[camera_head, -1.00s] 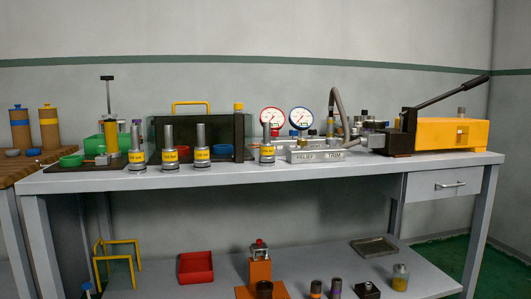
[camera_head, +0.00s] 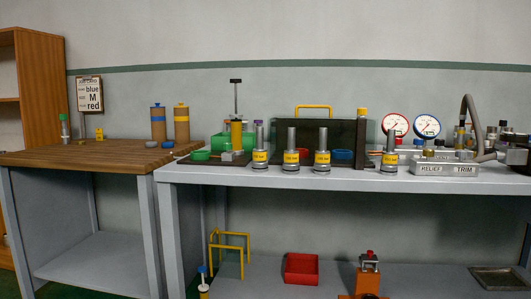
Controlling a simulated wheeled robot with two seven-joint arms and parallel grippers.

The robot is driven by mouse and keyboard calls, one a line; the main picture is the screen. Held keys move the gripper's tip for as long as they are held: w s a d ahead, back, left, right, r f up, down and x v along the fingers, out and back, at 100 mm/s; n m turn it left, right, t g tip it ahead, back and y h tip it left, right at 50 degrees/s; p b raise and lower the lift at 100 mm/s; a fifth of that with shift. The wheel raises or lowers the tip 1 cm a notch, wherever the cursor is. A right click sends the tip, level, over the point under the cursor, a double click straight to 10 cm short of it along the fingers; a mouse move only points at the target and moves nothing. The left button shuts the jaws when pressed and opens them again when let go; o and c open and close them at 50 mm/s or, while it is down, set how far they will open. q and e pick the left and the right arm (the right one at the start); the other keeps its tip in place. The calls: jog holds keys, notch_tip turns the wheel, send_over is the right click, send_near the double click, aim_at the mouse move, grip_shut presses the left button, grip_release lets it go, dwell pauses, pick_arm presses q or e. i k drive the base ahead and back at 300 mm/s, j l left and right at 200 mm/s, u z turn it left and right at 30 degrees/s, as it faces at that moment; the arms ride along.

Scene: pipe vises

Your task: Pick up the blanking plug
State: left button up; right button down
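I cannot tell for certain which item is the blanking plug. Several upright metal cylinders with yellow labels stand along the front of the grey bench (camera_head: 235,178): a left one (camera_head: 260,157), a second (camera_head: 291,155), a third (camera_head: 322,155) and one farther right (camera_head: 389,158). Their label text is too small to read. Small metal fittings crowd the bench's right end, partly cut off by the frame edge. Neither of my grippers shows in this view.
A red tray (camera_head: 301,268) sits on the lower shelf.

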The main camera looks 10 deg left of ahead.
aim_at(260, 162)
jog(key=i+l, duration=0.2)
jog(key=i, duration=0.25)
jog(key=i+l, duration=0.2)
jog(key=i, duration=0.3)
jog(key=i+l, duration=0.2)
jog(key=i, duration=0.25)
